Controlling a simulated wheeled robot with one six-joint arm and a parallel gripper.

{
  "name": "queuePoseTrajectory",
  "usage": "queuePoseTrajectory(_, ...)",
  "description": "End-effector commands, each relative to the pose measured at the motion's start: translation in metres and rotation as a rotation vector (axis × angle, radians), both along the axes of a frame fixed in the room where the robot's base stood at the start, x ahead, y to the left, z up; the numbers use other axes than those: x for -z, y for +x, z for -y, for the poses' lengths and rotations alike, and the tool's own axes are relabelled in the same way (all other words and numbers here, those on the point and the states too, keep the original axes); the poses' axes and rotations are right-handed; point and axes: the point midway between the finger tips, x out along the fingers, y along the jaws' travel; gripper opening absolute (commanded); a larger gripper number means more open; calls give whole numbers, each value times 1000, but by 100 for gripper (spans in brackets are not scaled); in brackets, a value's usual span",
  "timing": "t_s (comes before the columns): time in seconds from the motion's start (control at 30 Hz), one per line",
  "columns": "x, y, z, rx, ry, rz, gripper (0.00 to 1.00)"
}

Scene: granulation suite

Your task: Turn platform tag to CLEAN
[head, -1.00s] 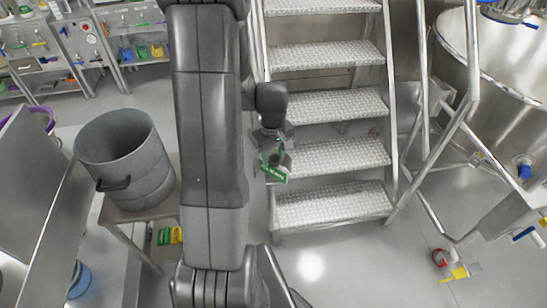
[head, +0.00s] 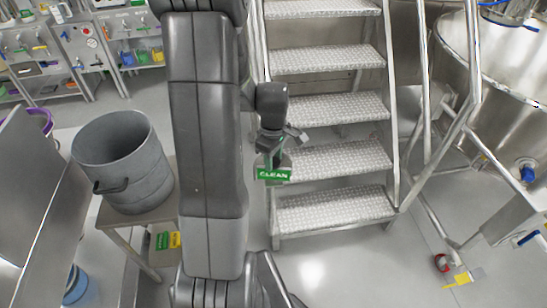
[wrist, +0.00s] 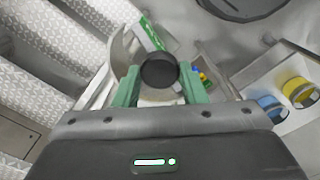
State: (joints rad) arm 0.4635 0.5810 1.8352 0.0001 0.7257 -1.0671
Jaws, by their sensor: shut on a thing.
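The platform tag (head: 273,175) is a small green plate with white lettering that reads CLEAN in the head view. It hangs just below my gripper (head: 271,150), in front of the steel platform stairs (head: 328,160). In the wrist view the tag (wrist: 153,34) shows as a green and white strip beyond the fingers. My gripper (wrist: 160,85) has its green fingers shut on a dark round knob (wrist: 159,70) between them. The knob hides part of the tag's mount.
A grey bucket (head: 122,165) stands on a small table at left. Handrails (head: 437,120) and a large steel vessel (head: 500,60) are at right. A yellow tag (head: 457,279) shows low at right. Bare floor lies before the stairs.

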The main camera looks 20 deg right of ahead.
Motion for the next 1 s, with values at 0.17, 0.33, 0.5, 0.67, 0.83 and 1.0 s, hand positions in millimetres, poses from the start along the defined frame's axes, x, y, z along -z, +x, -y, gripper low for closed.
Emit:
queuePoseTrajectory(0.17, -1, 1, 0, -2, -1, 2, 15)
queuePoseTrajectory(0.33, -1, 1, 0, -1, -2, 3, 15)
queuePoseTrajectory(0.5, -1, 1, 0, -1, -1, 2, 59)
queuePoseTrajectory(0.67, 0, 0, 0, -1, 0, 1, 59)
queuePoseTrajectory(0.83, -6, 1, 0, -1, -1, 2, 59)
queuePoseTrajectory(1.0, -30, 1, 0, -1, -2, 5, 59)
